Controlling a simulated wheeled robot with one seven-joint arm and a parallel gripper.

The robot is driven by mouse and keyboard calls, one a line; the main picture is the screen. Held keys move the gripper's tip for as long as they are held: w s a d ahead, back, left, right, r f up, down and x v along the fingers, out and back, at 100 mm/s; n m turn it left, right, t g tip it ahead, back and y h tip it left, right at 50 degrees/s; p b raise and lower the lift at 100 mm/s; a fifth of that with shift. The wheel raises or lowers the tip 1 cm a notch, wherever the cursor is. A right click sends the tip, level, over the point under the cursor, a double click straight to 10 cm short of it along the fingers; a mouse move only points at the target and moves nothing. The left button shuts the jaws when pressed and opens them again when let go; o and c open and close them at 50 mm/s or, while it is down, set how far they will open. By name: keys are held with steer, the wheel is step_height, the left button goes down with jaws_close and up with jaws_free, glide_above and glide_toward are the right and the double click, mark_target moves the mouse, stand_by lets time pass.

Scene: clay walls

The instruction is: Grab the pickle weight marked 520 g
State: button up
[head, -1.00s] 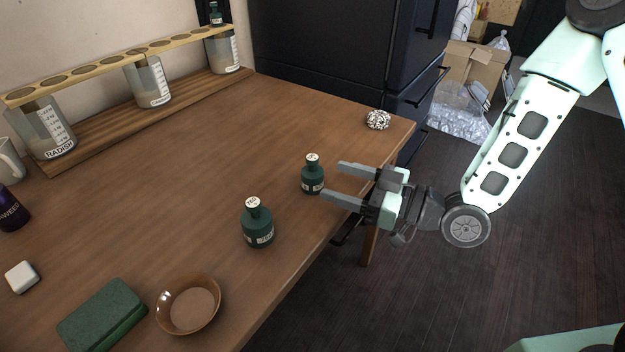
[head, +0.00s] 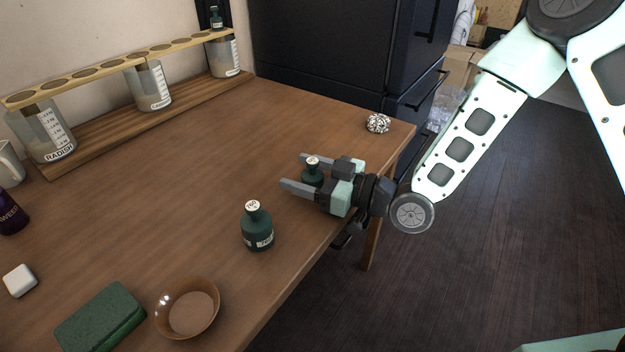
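Two dark green bottle-shaped weights with white tops stand upright on the table. The smaller weight (head: 312,172) is between the spread fingers of my gripper (head: 293,172), and its lower part is hidden behind the near finger. The fingers look open, with their tips reaching past the weight to the left. I cannot tell whether either finger touches it. The larger weight (head: 257,228) stands nearer the front, apart from the gripper. A third green weight (head: 216,17) stands on the rack at the back.
A brown bowl (head: 188,308), a green block (head: 100,318) and a white cube (head: 20,281) lie at the front left. A wooden rack (head: 120,68) with glass jars lines the wall. A black-and-white knotted ball (head: 378,123) lies near the right corner. The table's middle is clear.

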jaws_close()
steer(key=shift+d+r, duration=0.1)
steer(key=shift+r, duration=0.05)
